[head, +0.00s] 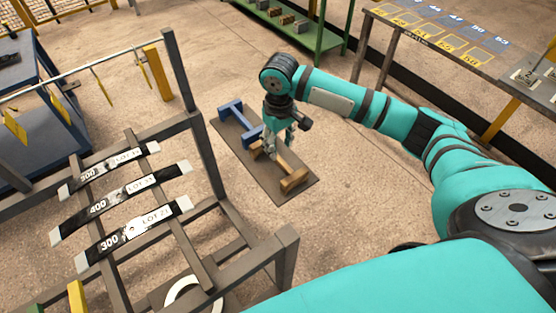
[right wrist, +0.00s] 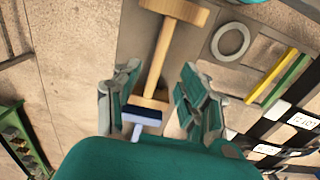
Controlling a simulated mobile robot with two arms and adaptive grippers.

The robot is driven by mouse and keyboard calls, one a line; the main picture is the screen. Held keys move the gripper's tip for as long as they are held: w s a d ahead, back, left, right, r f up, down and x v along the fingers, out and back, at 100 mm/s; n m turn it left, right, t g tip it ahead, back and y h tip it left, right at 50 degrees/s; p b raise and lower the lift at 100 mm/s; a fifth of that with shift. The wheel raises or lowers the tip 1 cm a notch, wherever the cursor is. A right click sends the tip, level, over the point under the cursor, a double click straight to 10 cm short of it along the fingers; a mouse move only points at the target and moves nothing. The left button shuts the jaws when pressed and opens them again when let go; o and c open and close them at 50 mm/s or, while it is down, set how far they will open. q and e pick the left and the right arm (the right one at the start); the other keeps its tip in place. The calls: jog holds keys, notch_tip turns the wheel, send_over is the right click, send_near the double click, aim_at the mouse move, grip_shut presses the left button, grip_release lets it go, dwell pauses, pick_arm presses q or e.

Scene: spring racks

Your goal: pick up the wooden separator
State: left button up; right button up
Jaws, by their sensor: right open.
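The wooden separator (head: 295,181) is a tan I-shaped piece lying on a dark mat (head: 290,198) on the floor. In the right wrist view its long bar (right wrist: 163,52) runs up the picture, with a crosspiece at each end. My right gripper (head: 272,152) is above the separator's end nearer the blue one and hides part of it in the head view. In the right wrist view the open fingers (right wrist: 159,78) are on either side of the bar, with gaps and nothing held. My left gripper is not in view.
A similar blue separator (head: 238,118) lies on the same mat, close to the wooden one. A grey metal rack (head: 188,150) with numbered lot labels stands to the left. A green bench (head: 325,40) and a marked table (head: 385,12) stand behind. Open floor surrounds the mat.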

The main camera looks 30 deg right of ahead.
aim_at(278, 163)
notch_tip(278, 163, down, 2)
jog(key=shift+f, duration=0.1)
jog(key=f, duration=0.4)
jog(key=shift+w+f, duration=0.15)
jog(key=shift+w, duration=0.2)
jog(key=shift+f, duration=0.2)
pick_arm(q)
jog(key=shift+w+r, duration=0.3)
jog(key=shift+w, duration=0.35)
pick_arm(e)
grip_shut()
